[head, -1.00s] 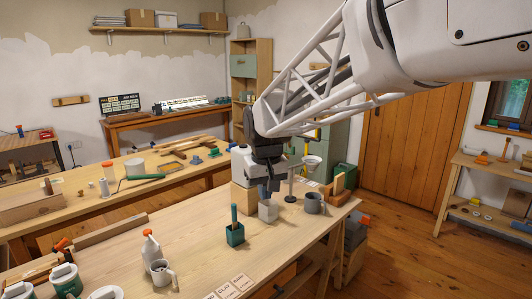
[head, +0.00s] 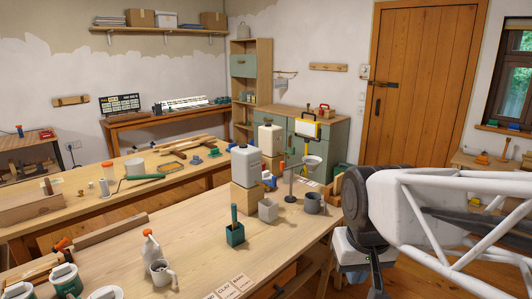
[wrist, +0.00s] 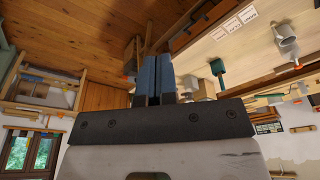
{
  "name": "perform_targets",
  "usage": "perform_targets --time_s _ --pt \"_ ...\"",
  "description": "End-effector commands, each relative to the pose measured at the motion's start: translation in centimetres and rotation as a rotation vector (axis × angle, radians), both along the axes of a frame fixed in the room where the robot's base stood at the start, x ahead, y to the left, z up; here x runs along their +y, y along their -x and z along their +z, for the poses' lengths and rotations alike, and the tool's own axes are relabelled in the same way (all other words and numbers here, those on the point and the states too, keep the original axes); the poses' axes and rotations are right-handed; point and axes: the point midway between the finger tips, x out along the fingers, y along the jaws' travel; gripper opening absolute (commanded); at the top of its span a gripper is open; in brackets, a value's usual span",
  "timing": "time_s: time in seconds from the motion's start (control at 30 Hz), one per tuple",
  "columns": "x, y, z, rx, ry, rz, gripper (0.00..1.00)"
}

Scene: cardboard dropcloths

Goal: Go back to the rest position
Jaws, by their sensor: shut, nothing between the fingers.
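My gripper (head: 376,290) hangs at the lower right of the head view, past the right edge of the workbench (head: 190,275). Its fingertips are partly cut off by the bottom edge there. In the wrist view the two blue-grey fingers (wrist: 155,70) lie side by side, shut with nothing between them. My white lattice arm reaches in from the right.
On the workbench stand a white jug on a wooden block (head: 245,166), a grey cup (head: 268,210), a grey mug (head: 314,203), a funnel stand (head: 290,185) and a teal pot with a handle (head: 235,234). Floor shows beyond the bench's right edge.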

Motion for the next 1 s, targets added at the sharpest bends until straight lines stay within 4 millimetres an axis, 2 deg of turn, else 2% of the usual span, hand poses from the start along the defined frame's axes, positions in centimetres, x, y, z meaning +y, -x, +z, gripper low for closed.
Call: perform_targets --time_s 0.1,0.33,0.5,1.0 --pt "-1.1 2.8 -1.1 -0.010 -0.001 -0.032 0.00" --pt "-2.2 6.0 -2.7 -0.022 -0.002 -0.072 0.00" --pt "-2.5 6.7 -3.2 -0.024 -0.002 -0.080 0.00" --pt "-2.4 6.7 -3.1 -0.024 -0.002 -0.080 0.00"
